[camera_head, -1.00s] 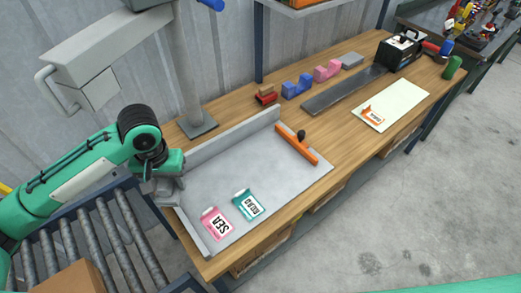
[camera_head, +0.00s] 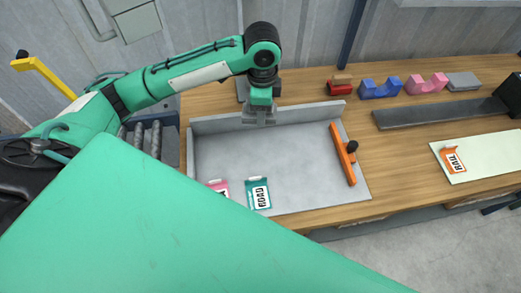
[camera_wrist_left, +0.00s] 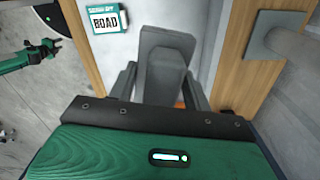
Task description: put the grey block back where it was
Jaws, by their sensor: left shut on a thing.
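My left gripper (camera_head: 259,116) is over the back wall of the grey tray (camera_head: 220,160). In the left wrist view its dark fingers (camera_wrist_left: 165,88) are shut on a grey block (camera_wrist_left: 166,50), with one finger on each side. In the head view the held block is hard to tell from the grey fingers and tray wall. A flat grey slab (camera_head: 462,81) lies at the right end of the row at the back of the bench. My right gripper (camera_wrist_left: 50,44) shows small at the left of the left wrist view; its opening is unclear.
An orange bar with a black knob (camera_head: 342,155) stands at the tray's right end. Teal (camera_head: 258,193) and pink (camera_head: 219,186) tags lie at its front. The tray's middle is clear.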

